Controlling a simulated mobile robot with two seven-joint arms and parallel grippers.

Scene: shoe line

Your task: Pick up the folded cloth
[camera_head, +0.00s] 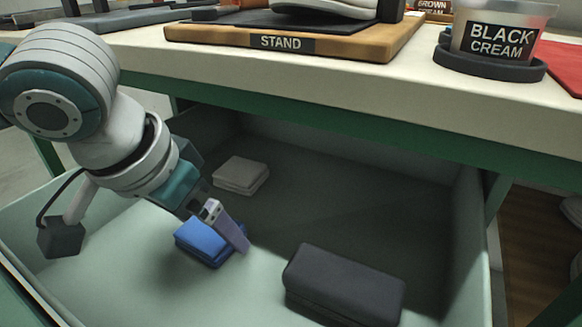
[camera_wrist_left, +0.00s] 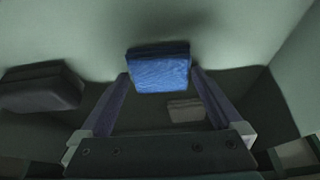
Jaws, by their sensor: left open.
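A blue folded cloth (camera_head: 203,241) lies on the floor of the open drawer under the bench. In the left wrist view the blue cloth (camera_wrist_left: 158,70) shows between and just beyond the fingertips. My left gripper (camera_head: 232,240) is open and empty, reaching down into the drawer at the blue cloth. One finger passes in front of the cloth's right side; the other is mostly hidden. In the left wrist view both fingers of my left gripper (camera_wrist_left: 160,80) stand apart. I cannot tell whether they touch the cloth. My right gripper is not in view.
A grey-beige folded piece (camera_head: 241,174) lies farther back in the drawer (camera_head: 470,240). A dark oblong case (camera_head: 345,283) lies at the right front. The bench edge (camera_head: 330,85) overhangs the back, carrying a wooden stand (camera_head: 360,48) and a black cream jar (camera_head: 497,42).

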